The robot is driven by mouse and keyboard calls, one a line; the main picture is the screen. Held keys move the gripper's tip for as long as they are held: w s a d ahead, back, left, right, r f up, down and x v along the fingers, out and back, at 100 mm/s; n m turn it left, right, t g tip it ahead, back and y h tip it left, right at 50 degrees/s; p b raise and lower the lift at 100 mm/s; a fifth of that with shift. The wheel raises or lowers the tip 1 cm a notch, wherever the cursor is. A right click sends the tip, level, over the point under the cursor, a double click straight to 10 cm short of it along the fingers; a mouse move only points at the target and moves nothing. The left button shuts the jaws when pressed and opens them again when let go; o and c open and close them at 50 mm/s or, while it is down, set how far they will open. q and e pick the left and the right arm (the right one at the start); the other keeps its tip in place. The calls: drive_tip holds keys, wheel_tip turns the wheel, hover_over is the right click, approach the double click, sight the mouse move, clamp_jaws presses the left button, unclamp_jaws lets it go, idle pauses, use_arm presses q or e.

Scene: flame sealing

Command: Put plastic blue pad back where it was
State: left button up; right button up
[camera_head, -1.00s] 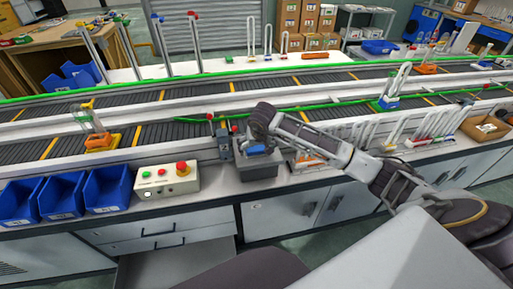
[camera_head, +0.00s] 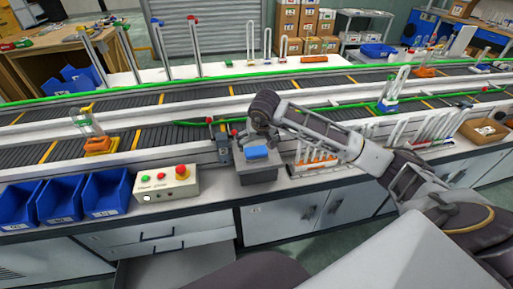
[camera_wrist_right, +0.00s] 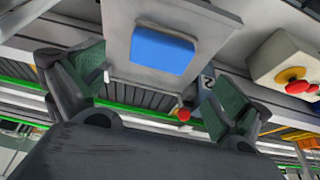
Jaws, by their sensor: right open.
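The plastic blue pad (camera_head: 256,152) lies on top of the grey box-like stand (camera_head: 258,175) at the front of the workbench. In the right wrist view the blue pad (camera_wrist_right: 162,50) lies flat on the grey surface (camera_wrist_right: 118,50), beyond the fingertips. My right gripper (camera_head: 258,138) is just above and behind the pad, apart from it. In the right wrist view its two green-padded fingers (camera_wrist_right: 155,90) are spread wide with nothing between them. My left gripper is not in view.
A control box (camera_head: 166,184) with a red button stands left of the stand, beside blue bins (camera_head: 106,192). A rack with orange parts (camera_head: 316,162) is close on the right. The conveyor (camera_head: 190,138) runs behind.

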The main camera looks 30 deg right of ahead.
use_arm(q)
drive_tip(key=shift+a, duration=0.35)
use_arm(e)
drive_tip(key=shift+v, duration=2.45)
